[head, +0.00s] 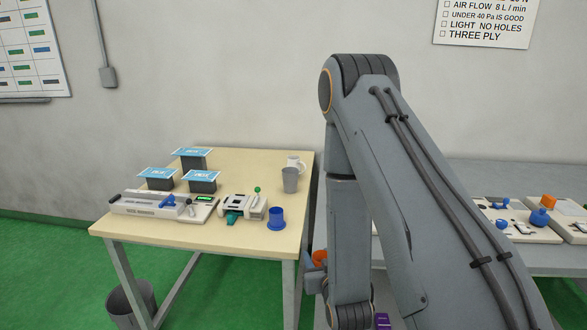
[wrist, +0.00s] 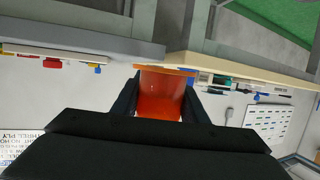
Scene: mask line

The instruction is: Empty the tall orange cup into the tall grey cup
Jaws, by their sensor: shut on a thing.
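The tall orange cup (wrist: 160,98) is between the two dark fingers of my gripper (wrist: 160,92) in the wrist view, and the gripper is shut on it. In the head view only a bit of the orange cup (head: 319,257) shows beside my arm, off the right edge of the wooden table; the gripper is mostly hidden there. What is inside the cup cannot be seen. The tall grey cup (head: 290,181) stands upright near the table's back right corner, apart from my gripper, to the left of my arm.
A white mug (head: 296,163) stands just behind the grey cup. A blue cup (head: 276,218) stands nearer the front of the wooden table (head: 240,160). Machines (head: 160,205) and blue-topped boxes (head: 192,158) fill its left part. A grey bench (head: 490,178) with small items is on the right.

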